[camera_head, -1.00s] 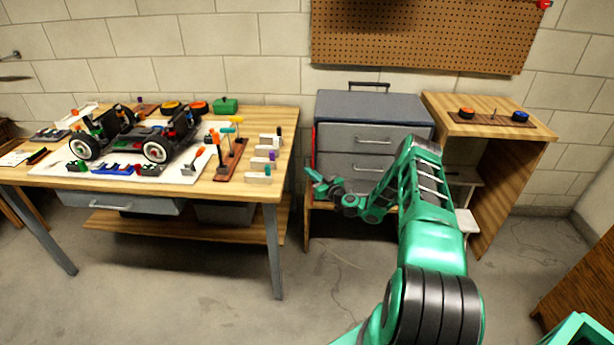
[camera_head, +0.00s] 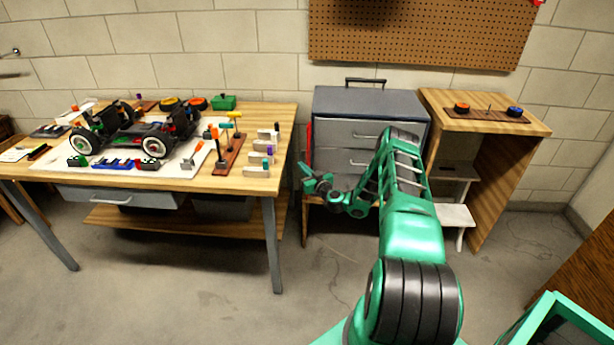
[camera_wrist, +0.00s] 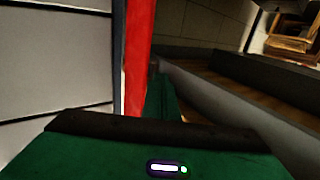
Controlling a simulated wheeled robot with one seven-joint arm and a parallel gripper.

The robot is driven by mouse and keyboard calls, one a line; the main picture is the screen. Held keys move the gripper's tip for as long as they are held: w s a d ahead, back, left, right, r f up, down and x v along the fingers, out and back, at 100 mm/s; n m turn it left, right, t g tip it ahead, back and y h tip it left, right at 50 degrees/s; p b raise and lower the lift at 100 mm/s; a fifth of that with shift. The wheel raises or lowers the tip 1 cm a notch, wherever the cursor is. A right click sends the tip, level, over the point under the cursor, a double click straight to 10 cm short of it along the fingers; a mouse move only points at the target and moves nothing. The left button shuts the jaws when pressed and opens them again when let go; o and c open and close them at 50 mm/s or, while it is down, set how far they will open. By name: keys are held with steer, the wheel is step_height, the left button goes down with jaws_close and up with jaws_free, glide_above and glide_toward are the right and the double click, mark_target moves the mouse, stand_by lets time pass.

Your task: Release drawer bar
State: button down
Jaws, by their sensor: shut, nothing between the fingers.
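The drawer cabinet (camera_head: 360,104) is grey with a dark top and stands between the workbench and the wooden stand. Its drawers look closed. A red upright bar (camera_head: 308,140) runs along the cabinet's left side. In the wrist view the red bar (camera_wrist: 138,50) stands close ahead, beside the pale drawer fronts (camera_wrist: 55,60). My gripper (camera_head: 307,176) is shut and empty, near the cabinet's lower left front corner. I cannot tell if it touches the bar. The green gripper body (camera_wrist: 160,150) fills the bottom of the wrist view; its fingertips are not clear there.
The workbench (camera_head: 270,112) at left holds a toy car chassis (camera_head: 135,128), tools and several small parts. Its right edge and leg are close to my gripper. A wooden stand (camera_head: 535,125) with a white step stool (camera_head: 455,214) is at right. The front floor is mostly clear.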

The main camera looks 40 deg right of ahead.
steer(key=s+a, duration=0.3)
steer(key=s, duration=1)
steer(key=shift+s+a, duration=0.2)
steer(key=shift+a, duration=0.05)
steer(key=shift+s, duration=0.1)
